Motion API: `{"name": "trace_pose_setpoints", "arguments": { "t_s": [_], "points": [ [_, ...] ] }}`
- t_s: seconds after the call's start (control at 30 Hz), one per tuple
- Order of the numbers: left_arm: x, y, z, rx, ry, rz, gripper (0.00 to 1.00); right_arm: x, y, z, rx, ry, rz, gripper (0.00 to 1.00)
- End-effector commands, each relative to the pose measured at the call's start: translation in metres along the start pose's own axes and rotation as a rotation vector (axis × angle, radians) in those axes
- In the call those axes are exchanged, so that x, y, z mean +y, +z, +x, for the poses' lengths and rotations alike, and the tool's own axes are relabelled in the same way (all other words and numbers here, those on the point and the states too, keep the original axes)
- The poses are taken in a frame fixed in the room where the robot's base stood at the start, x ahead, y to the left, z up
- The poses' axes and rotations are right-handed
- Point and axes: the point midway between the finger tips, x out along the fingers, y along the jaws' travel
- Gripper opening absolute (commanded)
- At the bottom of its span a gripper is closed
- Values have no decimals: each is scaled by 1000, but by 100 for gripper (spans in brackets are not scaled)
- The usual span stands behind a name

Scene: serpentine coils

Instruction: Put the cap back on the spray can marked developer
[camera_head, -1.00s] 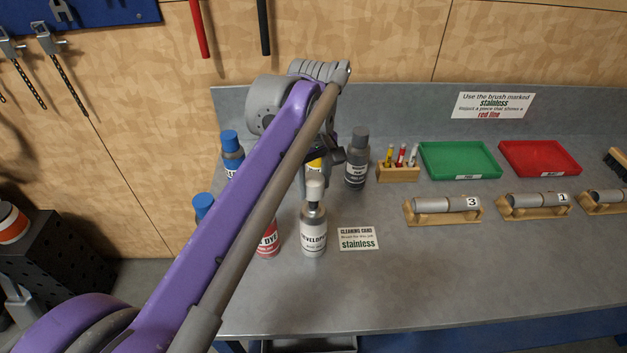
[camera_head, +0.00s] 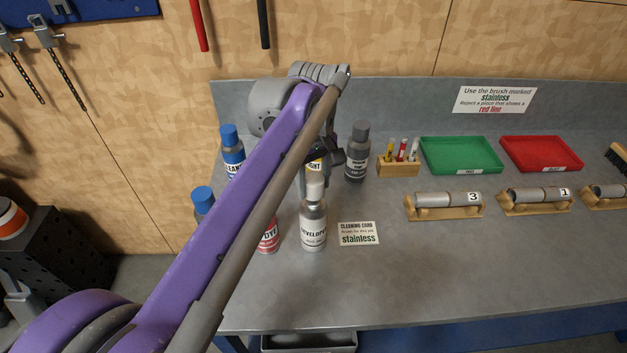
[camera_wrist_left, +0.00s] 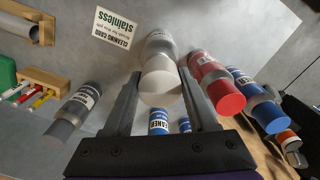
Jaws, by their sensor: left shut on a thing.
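The developer can (camera_head: 313,234) stands upright on the bench, left of the cleaning card. My left gripper (camera_head: 317,172) is above it, partly hidden by my own arm. It is shut on the white cap (camera_head: 314,192), which sits in line with the can's top, at or very near its shoulder. I cannot tell if the cap is fully seated. In the left wrist view the white cap (camera_wrist_left: 160,82) is between the two fingers, with the developer can (camera_wrist_left: 159,45) directly beyond it. My right gripper is not in view.
The red dye can (camera_head: 269,238) stands close left, partly behind my arm. Blue-capped cans (camera_head: 203,200) (camera_head: 232,150) and a grey-capped can (camera_head: 357,155) stand around. The cleaning card (camera_head: 359,234) lies right. Bench front (camera_head: 400,290) is clear.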

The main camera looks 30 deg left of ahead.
Motion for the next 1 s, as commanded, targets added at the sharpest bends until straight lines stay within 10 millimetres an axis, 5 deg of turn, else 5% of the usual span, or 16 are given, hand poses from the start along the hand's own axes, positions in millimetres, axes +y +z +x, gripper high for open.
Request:
{"name": "trace_pose_setpoints", "arguments": {
  "t_s": [1.0],
  "points": [
    [0,0,16,0,0,0,7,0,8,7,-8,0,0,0]
  ]
}}
